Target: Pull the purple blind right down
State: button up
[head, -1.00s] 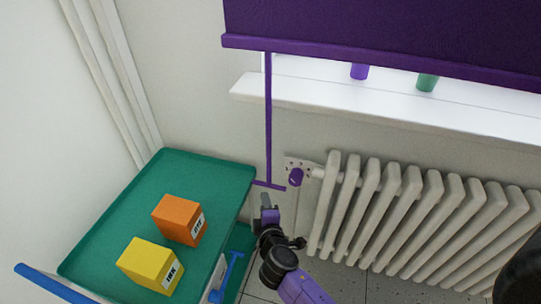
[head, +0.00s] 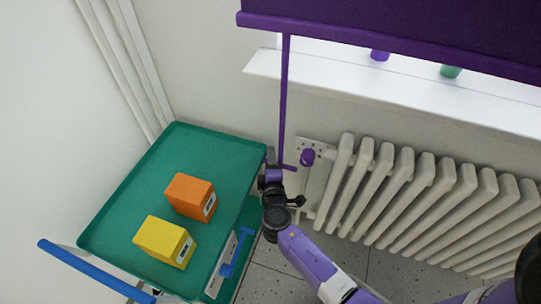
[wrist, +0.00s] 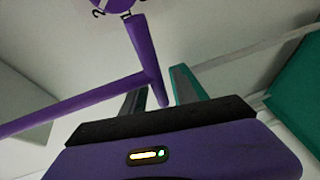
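The purple blind (head: 400,28) hangs part-way over the window, its lower edge above the white sill. A thin purple pull rod (head: 284,100) drops from its bottom bar and ends in a short crossbar (head: 287,166). My gripper (head: 273,172) is at this lower end, beside the green tray top. In the wrist view, the rod (wrist: 60,115) comes in from the left and meets the crossbar (wrist: 146,55). One end of the crossbar lies between the two fingers of my gripper (wrist: 158,95). The fingers stand apart; I see no clear grip on it.
A green-topped trolley (head: 215,150) with an orange box (head: 187,196) and a yellow box (head: 160,240) stands left of my gripper. A white radiator (head: 415,205) with a purple valve knob (head: 307,157) is close on the right. Cups stand on the sill (head: 350,98).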

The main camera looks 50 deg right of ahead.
jog(key=shift+w+d+f, duration=0.15)
jog(key=shift+w+d, duration=0.35)
grip_shut()
dwell(1.2)
